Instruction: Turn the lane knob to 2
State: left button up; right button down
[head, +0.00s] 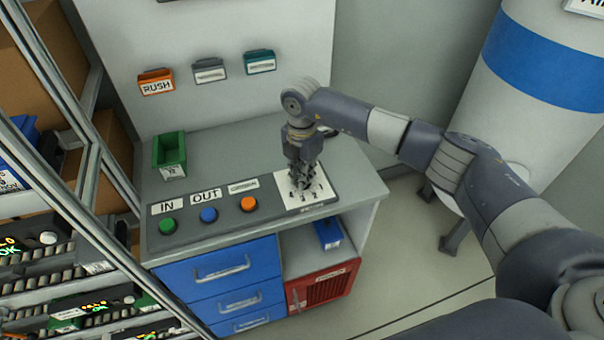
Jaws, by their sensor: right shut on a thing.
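The lane knob's white number plate (314,198) lies at the right end of the dark control panel on the bench. Several black digits show along its near edge. My right gripper (303,188) points straight down over the plate. It is shut on the knob, and its fingers hide the knob almost wholly. Which number the knob points to cannot be seen. My left gripper is not in view.
The panel (234,229) also carries a green button (168,225), a blue button (208,214) and an orange button (248,204). A green bin (169,150) stands behind it. Wall holders hang above. A roller rack (60,160) stands close on the left.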

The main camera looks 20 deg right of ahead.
jog(key=n+b, duration=0.3)
jog(key=shift+f, duration=0.2)
jog(key=n+b, duration=0.3)
jog(key=n, duration=0.2)
jog(key=shift+d+b, duration=0.15)
jog(key=shift+b, duration=0.25)
jog(key=n+b, duration=0.3)
jog(key=n, duration=0.1)
jog(key=shift+s+d+r, duration=0.1)
jog(key=shift+r+n+b, duration=0.1)
jog(key=shift+n+b, duration=0.85)
jog(key=shift+n, duration=0.85)
jog(key=c, duration=1.6)
grip_release()
jog(key=shift+c, duration=0.2)
